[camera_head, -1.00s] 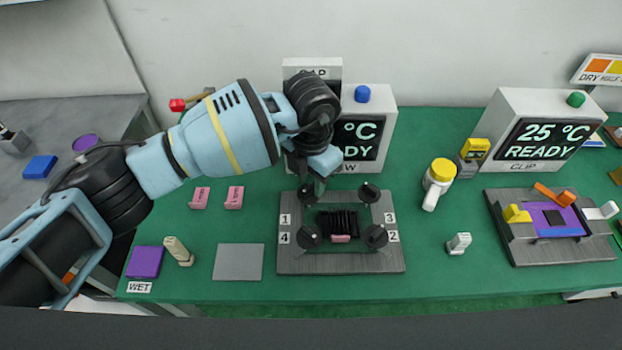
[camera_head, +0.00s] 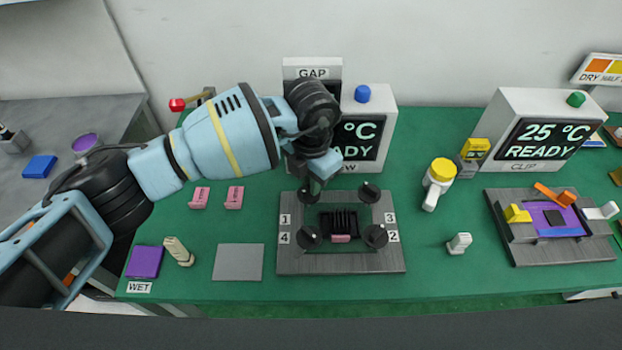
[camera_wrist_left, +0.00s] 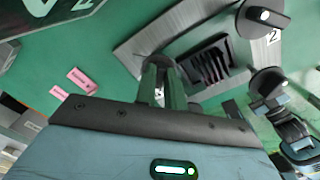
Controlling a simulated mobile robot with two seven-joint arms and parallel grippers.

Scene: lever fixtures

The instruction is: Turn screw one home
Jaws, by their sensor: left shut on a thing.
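A grey plate (camera_head: 290,262) on the green table carries four black knob-topped screws at its corners, labelled 1 to 4. Screw one (camera_head: 306,194), at the back left beside label 1, is partly hidden by my left gripper (camera_head: 315,184). In the left wrist view, the left gripper's fingers (camera_wrist_left: 160,88) are shut on the dark round knob of screw one (camera_wrist_left: 160,63). A black finned block (camera_head: 339,222) sits in the middle of the plate. Screw two (camera_wrist_left: 262,18) and another screw knob (camera_wrist_left: 268,81) stand clear of the fingers. My right gripper is not in view.
A white display box (camera_head: 385,95) with a blue button stands close behind the plate. Two pink pieces (camera_head: 234,197) and a grey square (camera_head: 238,262) lie left.

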